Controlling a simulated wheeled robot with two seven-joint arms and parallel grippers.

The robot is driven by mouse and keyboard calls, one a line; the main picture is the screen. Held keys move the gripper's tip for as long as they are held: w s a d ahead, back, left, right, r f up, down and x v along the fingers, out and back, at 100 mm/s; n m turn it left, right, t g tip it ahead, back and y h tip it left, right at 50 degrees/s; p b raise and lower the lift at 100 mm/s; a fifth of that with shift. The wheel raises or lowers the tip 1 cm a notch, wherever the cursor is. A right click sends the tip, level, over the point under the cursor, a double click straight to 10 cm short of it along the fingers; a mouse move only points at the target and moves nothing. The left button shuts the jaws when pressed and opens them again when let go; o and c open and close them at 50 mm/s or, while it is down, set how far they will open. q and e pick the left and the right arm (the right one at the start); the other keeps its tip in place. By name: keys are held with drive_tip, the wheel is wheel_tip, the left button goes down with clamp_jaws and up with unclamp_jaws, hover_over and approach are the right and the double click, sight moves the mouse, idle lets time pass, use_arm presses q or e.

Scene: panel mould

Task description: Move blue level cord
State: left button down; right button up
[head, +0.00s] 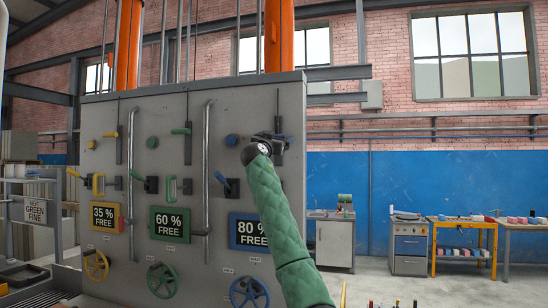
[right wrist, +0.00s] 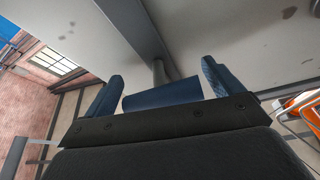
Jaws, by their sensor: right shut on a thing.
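The blue level cord handle shows in the right wrist view (right wrist: 162,94) as a dark blue bar on a short grey stem, close to the grey panel. It lies between the two finger pads of my right gripper (right wrist: 163,92), which is shut on it. In the head view my right gripper (head: 275,139) is at the upper right of the panel (head: 225,110), right of a round blue knob (head: 231,140). There the gripper largely hides the handle. My left gripper is not in view.
Yellow (head: 110,134) and green (head: 180,131) handles sit in slots to the left. Below are a blue lever (head: 223,181), an "80 % FREE" sign (head: 249,232) and a blue handwheel (head: 249,293). A vertical pipe (head: 207,150) stands left of the blue knob. A cabinet (head: 333,241) stands at the back.

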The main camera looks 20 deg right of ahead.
wheel_tip(320, 180, up, 3)
drive_tip(key=shift+s+a, duration=0.1)
drive_tip(key=shift+r, duration=0.7)
drive_tip(key=o, duration=1)
drive_tip(key=shift+o, duration=0.4)
drive_tip(key=shift+a+f, duration=0.1)
